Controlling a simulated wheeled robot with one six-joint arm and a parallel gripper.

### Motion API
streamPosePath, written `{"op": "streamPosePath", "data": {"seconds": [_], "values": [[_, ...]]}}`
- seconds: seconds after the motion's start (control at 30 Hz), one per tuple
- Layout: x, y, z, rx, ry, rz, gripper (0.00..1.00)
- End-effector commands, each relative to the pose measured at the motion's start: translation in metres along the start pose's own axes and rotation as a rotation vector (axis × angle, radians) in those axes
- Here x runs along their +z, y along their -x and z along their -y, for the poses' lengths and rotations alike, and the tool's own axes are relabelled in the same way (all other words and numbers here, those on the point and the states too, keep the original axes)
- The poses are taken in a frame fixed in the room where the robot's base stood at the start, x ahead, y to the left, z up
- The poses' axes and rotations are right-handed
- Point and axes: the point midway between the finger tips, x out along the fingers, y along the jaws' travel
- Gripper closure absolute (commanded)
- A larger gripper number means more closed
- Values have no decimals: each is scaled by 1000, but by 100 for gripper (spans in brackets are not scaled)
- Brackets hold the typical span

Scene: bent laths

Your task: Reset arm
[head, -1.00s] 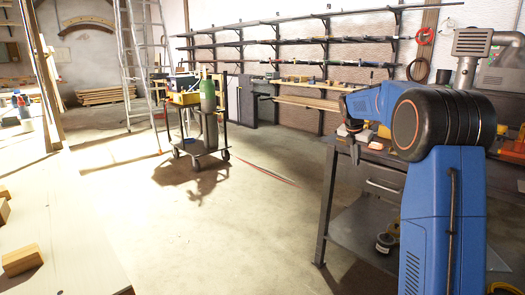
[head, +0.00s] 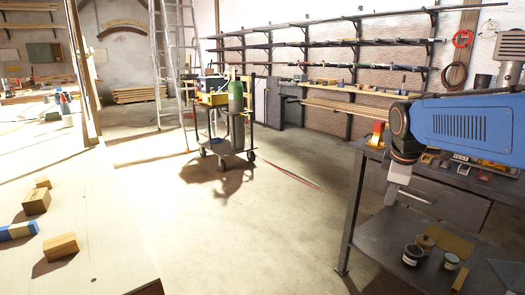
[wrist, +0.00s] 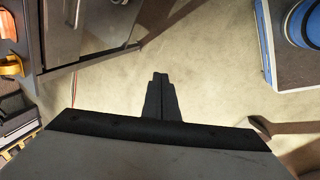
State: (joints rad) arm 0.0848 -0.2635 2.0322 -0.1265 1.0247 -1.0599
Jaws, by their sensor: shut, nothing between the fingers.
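My gripper (wrist: 160,78) points down in the wrist view, its two dark fingers together with nothing between them. Bare concrete floor lies beneath the fingertips. In the head view my blue arm reaches in from the right edge, its black wrist joint beside the bench and a pale grey part hanging below it.
A dark metal workbench (head: 357,205) with a lower shelf stands at the right, close to my arm. A cart (head: 222,150) with a green cylinder (head: 236,97) stands mid-floor. A pale table (head: 110,235) with wooden blocks (head: 61,246) is at the left. Floor between is clear.

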Motion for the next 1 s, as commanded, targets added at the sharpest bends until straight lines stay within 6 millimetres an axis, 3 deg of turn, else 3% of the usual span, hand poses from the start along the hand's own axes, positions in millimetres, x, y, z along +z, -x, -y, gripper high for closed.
{"op": "streamPosePath", "data": {"seconds": [0.1, 0.27, 0.6, 0.8, 1.0], "values": [[10, 8, 42, -1, -145, -24, 100], [24, 11, 95, -8, -349, -54, 100], [55, 0, 206, -48, -778, -111, 100], [69, -13, 251, -74, -970, -132, 100], [74, -18, 267, -86, -1043, -137, 100]]}}
